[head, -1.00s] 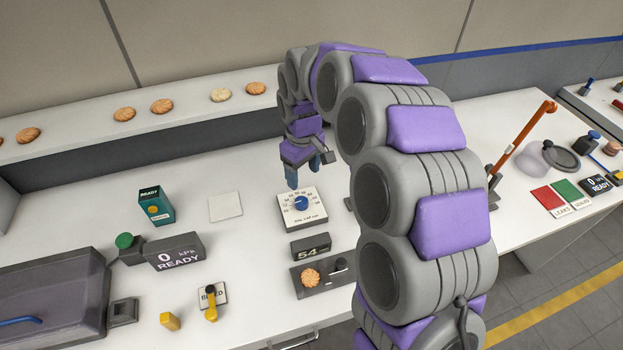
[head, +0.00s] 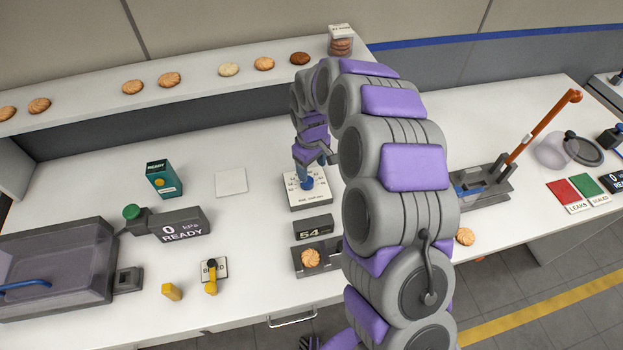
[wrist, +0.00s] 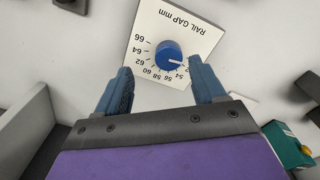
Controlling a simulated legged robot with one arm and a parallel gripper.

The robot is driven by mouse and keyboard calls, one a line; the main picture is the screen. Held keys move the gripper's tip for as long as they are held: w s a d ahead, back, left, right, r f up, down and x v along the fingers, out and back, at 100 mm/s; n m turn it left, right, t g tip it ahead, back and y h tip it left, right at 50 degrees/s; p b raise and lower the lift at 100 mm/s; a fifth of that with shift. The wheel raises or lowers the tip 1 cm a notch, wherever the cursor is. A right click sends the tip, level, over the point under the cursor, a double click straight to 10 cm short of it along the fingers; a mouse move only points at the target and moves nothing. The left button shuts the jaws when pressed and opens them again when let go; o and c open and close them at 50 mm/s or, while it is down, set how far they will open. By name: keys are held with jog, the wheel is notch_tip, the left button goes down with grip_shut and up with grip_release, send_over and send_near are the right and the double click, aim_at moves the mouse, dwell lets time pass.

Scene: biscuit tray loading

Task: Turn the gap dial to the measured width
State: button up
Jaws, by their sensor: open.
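The gap dial is a blue knob (wrist: 168,54) on a white plate marked "RAIL GAP mm" (wrist: 193,28). Its pale pointer line faces the right end of the scale, just past 54, near a number partly hidden by a finger. In the head view, the plate (head: 312,201) lies on the bench under my gripper (head: 305,178), which partly covers the knob. My gripper (wrist: 163,82) is open and empty, pointing down, with the knob ahead between its fingertips and apart from them. The width display (head: 313,229) reads 54, behind the gauge (head: 331,250) holding a biscuit (head: 311,258).
Left of the dial are a white square (head: 231,182), a teal box (head: 163,179) and a pressure display (head: 181,225). A clamp with an orange lever (head: 541,128) stands right of my arm. Several biscuits line the back shelf (head: 200,94).

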aim_at(309, 181)
jog(key=a+f, duration=0.1)
jog(key=f, duration=0.1)
jog(key=a+f, duration=0.1)
jog(key=f, duration=0.1)
jog(key=a+f, duration=0.1)
jog(key=f, duration=0.1)
jog(key=shift+b, duration=0.3)
jog(key=shift+d, duration=1.25)
jog(key=shift+a, duration=0.2)
jog(key=shift+c, duration=1.4)
jog(key=shift+a+f, duration=0.1)
jog(key=shift+a, duration=0.65)
jog(key=c, duration=0.5)
jog(key=shift+d, duration=0.35)
jog(key=shift+c, duration=1.4)
